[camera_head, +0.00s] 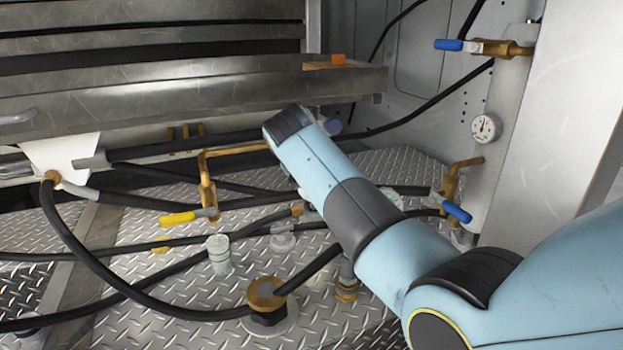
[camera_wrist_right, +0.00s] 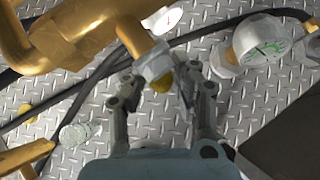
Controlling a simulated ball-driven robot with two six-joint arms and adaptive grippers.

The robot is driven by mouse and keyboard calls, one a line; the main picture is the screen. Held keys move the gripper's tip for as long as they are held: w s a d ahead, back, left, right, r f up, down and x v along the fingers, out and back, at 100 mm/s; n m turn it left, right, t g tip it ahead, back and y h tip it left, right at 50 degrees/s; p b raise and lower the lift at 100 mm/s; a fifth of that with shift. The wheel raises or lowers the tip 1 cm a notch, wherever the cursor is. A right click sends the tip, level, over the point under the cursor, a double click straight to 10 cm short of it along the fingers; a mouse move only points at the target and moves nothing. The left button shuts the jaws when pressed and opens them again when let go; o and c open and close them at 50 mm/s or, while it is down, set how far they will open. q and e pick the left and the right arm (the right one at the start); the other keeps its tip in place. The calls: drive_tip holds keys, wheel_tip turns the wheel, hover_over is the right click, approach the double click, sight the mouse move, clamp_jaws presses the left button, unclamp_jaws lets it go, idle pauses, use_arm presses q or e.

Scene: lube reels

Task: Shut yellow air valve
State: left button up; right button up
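The yellow valve handle (camera_head: 178,218) sticks out to the left, roughly level, from the foot of an upright brass valve (camera_head: 207,192) in the head view. My right arm crosses from the lower right, its wrist end right of this valve; its gripper is hidden there. In the right wrist view my right gripper (camera_wrist_right: 160,88) has its two fingers apart. A small yellow part (camera_wrist_right: 161,85) shows between them, under a grey nut (camera_wrist_right: 153,66) on a brass fitting. I cannot tell whether it is the yellow handle or whether the fingers touch it. My left gripper is out of view.
Black hoses (camera_head: 75,247) run across the diamond-plate floor. A blue-handled valve (camera_head: 456,212) and a gauge (camera_head: 485,127) are on the right; another blue handle (camera_head: 449,45) is above. A metal shelf edge (camera_head: 200,97) spans the upper left.

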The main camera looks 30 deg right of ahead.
drive_tip(key=shift+o, duration=1.3)
drive_tip(key=v, duration=0.7)
drive_tip(key=shift+s+a, duration=0.15)
drive_tip(key=shift+r, duration=0.15)
